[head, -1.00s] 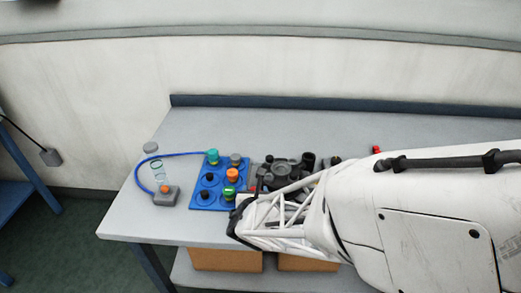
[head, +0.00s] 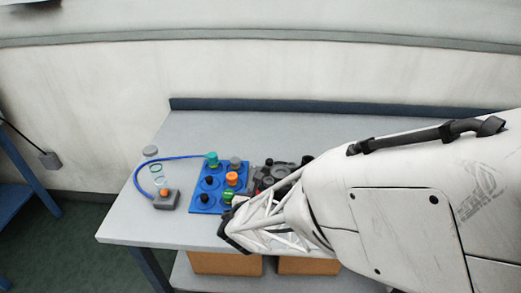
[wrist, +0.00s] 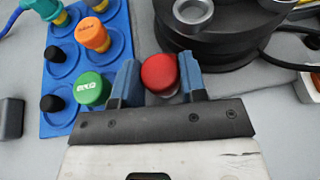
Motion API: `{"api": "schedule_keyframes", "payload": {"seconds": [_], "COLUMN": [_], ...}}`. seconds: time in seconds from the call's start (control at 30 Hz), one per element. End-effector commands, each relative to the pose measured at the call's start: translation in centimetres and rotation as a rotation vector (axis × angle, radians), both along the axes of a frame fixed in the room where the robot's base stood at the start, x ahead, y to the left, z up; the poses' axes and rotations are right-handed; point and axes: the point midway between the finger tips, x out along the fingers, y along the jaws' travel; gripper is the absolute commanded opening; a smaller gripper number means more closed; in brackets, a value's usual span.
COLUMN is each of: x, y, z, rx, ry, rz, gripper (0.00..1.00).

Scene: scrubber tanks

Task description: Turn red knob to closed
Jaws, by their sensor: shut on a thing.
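The red knob (wrist: 159,73) is round and shows between the two blue fingers of my gripper (wrist: 159,76) in the wrist view. The fingers are shut on it, one at each side. The knob stands beside the black round base and to the right of the blue tray. Its base and any open or closed marking are hidden. In the head view my white arm covers the fingertips, and I cannot make out the red knob there.
The blue tray (wrist: 62,122) holds a green cap (wrist: 91,89), an orange cap (wrist: 93,34) and black knobs close to my left finger. A black round base (wrist: 225,50) stands close to the right finger. A grey box with an orange button (head: 165,198) stands at the table's left.

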Motion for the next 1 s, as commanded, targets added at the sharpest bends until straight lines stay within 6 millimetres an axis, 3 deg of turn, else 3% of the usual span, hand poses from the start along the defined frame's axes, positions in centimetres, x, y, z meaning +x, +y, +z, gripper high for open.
{"api": "schedule_keyframes", "payload": {"seconds": [1.0], "x": [0.13], "y": [0.34], "z": [-0.01], "rx": [-0.001], "ry": [0.000], "rz": [-0.417], "gripper": [0.15]}}
